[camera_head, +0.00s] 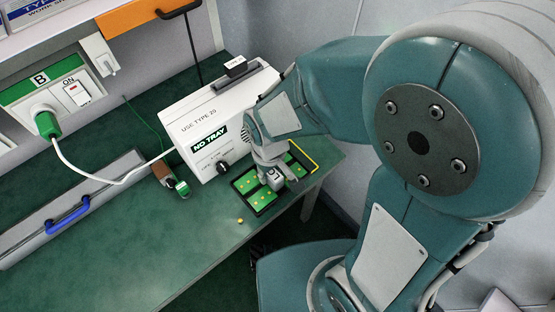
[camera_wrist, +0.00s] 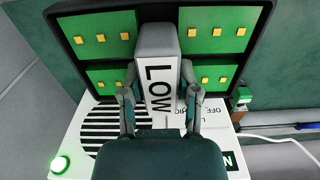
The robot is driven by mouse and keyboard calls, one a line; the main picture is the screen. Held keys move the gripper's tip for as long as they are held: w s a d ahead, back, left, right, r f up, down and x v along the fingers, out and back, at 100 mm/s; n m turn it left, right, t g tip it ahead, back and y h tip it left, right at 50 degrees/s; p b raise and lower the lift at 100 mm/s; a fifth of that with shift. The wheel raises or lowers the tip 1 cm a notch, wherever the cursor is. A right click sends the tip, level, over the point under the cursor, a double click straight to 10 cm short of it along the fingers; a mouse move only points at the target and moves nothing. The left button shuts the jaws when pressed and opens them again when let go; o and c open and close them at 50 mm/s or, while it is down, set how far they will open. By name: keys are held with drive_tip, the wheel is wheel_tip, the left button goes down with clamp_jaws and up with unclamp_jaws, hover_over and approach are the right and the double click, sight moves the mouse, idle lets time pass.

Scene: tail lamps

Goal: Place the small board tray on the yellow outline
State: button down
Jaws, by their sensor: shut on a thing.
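The small board tray (camera_head: 244,197) is black-rimmed with green panels dotted with small yellow squares. In the head view it is at the table's right end, in front of the white machine. It also shows in the wrist view (camera_wrist: 100,62), filling the top. My gripper (camera_wrist: 160,100) is shut on the tray's grey central handle (camera_wrist: 158,42), which has a white "LOW" label. My gripper (camera_head: 272,178) hides part of the tray in the head view. A yellow strip (camera_head: 304,157) shows past the tray's right side; the rest of any outline is hidden. I cannot tell whether the tray touches the table.
The white machine (camera_head: 190,112) labelled "NO TRAY" stands close behind the tray. A brown and green connector (camera_head: 172,178) lies left of it. The green table (camera_head: 150,240) is clear at front left.

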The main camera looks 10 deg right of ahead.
drive_tip(key=w, duration=0.1)
drive_tip(key=w+d+f, duration=0.1)
drive_tip(key=w, duration=0.1)
drive_tip(key=shift+w+d+f, duration=0.3)
drive_tip(key=shift+d+f, duration=0.05)
drive_tip(key=shift+d, duration=0.05)
drive_tip(key=w+f, duration=0.1)
drive_tip(key=w+d+f, duration=0.1)
drive_tip(key=f, duration=0.1)
drive_tip(key=w+f, duration=0.1)
drive_tip(key=shift+w+d+f, duration=0.2)
drive_tip(key=shift+w+d, duration=0.05)
drive_tip(key=shift+d, duration=0.1)
drive_tip(key=shift+w+a+f, duration=0.3)
drive_tip(key=shift+w+f, duration=0.05)
drive_tip(key=shift+f, duration=0.15)
wheel_tip(320, 180, down, 3)
drive_tip(key=shift+w+d+f, duration=0.1)
drive_tip(key=shift+w+d, duration=0.05)
drive_tip(key=shift+d+f, duration=0.1)
drive_tip(key=shift+d, duration=0.05)
drive_tip(key=shift+c, duration=1.6)
unclamp_jaws()
drive_tip(key=shift+a+f, duration=0.1)
drive_tip(key=shift+a, duration=0.1)
